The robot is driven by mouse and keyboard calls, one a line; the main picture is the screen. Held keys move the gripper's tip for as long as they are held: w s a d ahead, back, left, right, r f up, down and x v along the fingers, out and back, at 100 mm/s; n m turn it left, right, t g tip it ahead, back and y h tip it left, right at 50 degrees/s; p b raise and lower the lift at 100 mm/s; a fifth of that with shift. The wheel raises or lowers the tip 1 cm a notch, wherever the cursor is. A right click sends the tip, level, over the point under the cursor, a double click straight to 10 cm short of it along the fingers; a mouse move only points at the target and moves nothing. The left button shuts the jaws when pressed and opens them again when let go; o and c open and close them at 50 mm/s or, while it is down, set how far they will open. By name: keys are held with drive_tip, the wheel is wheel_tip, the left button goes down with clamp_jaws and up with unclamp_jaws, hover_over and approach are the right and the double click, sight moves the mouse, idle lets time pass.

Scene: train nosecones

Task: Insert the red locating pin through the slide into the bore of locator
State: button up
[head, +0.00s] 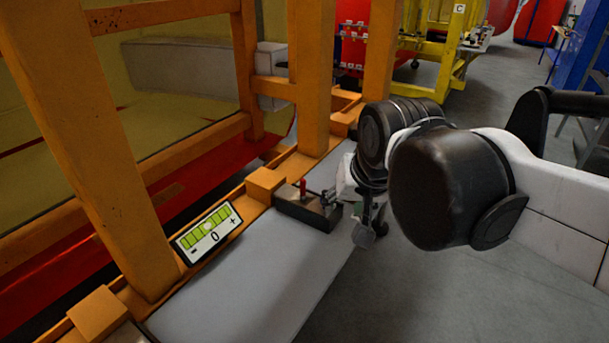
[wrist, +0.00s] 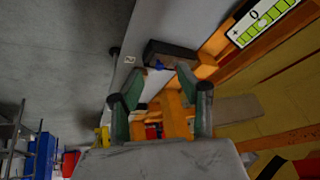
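The locator (head: 308,210) is a dark block on the grey plate beside the orange frame. The red locating pin (head: 303,186) stands upright at the block's top; how deep it sits I cannot tell. The slide cannot be told apart clearly from the metal parts on the block. My gripper (head: 362,212) is just right of the block in the head view, partly hidden by my wrist. In the wrist view my gripper (wrist: 160,74) has its two green fingers apart with nothing between them. The block (wrist: 170,52) is beyond the fingertips, with a small blue part on it; the red pin cannot be made out there.
A level display (head: 208,233) reading 0 stands left of the block. Orange posts (head: 312,80) and small orange blocks (head: 265,184) line the frame. The grey plate (head: 250,285) is clear in front. A yellow frame (head: 445,60) stands at the back.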

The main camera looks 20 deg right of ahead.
drive_tip(key=s+f+n+t, duration=0.1)
drive_tip(key=s+f+n, duration=0.2)
drive_tip(key=s, duration=0.2)
drive_tip(key=shift+s+f, duration=0.25)
drive_tip(key=shift+s, duration=0.05)
wheel_tip(320, 180, down, 4)
drive_tip(key=b, duration=0.4)
idle(0.7)
